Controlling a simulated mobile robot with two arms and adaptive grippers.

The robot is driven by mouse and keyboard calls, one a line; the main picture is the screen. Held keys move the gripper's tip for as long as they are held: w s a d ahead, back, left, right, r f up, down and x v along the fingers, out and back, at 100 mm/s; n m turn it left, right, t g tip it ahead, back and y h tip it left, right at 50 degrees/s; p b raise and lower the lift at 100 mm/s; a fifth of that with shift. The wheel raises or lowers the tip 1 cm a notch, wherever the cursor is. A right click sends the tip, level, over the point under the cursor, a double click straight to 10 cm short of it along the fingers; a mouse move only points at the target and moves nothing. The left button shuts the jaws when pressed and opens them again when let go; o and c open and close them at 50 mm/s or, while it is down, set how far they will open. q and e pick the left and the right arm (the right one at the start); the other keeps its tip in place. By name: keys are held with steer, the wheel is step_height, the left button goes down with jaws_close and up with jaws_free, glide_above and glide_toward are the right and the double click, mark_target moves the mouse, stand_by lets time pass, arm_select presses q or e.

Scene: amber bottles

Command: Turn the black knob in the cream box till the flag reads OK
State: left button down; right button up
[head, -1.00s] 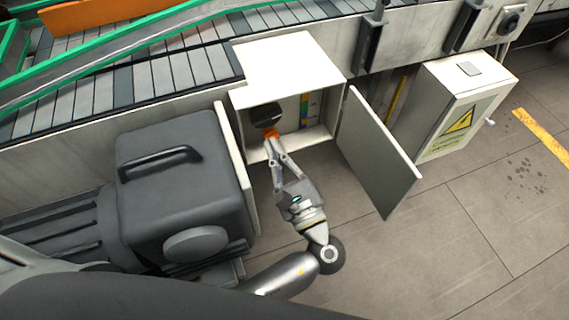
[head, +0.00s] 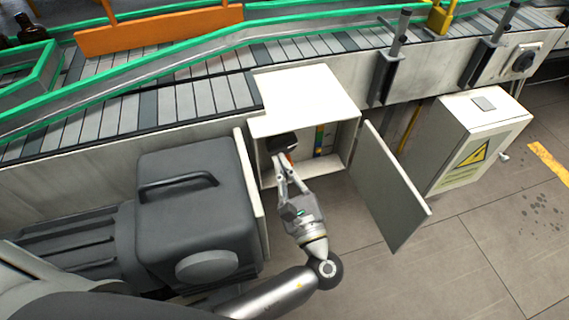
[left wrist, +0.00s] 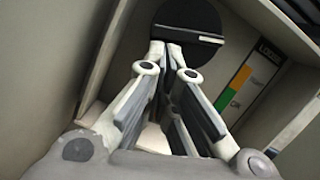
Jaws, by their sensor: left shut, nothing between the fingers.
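The cream box (head: 305,87) stands against the conveyor with its doors swung open. The black knob (head: 283,142) is inside at the left; in the left wrist view it is a round black disc (left wrist: 195,14) with a lighter bar across it. My left gripper (head: 280,162) is inside the box opening, fingers together and empty, its tips just in front of the knob; contact cannot be told. In the left wrist view the gripper (left wrist: 168,48) overlaps the knob's lower edge. A coloured strip (left wrist: 238,80) shows orange and green, with LOOSE above and OK beside the green. My right gripper is not in view.
The open right door (head: 392,185) stands out into the room. A dark grey motor housing (head: 195,205) is close on the left. A cabinet with a yellow warning sign (head: 474,153) stands at the right. The floor in front of the box is clear.

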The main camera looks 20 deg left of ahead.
arm_select(q)
steer(key=shift+s+a+r+m+t+h+p, duration=0.15)
steer(key=shift+s+a+m+t+h+p, duration=0.1)
steer(key=shift+m+p, duration=0.8)
steer(key=shift+s+a+r+m+t+h+p, duration=0.25)
steer(key=shift+m+p, duration=0.35)
steer(key=shift+p, duration=0.75)
steer(key=shift+s+a+r+m+t+h+p, duration=0.1)
steer(key=shift+a+m+p, duration=0.2)
steer(key=shift+m+p, duration=0.75)
steer(key=shift+s+a+r+p, duration=0.1)
steer(key=shift+a+p, duration=0.1)
steer(key=shift+p, duration=0.25)
stand_by(0.6)
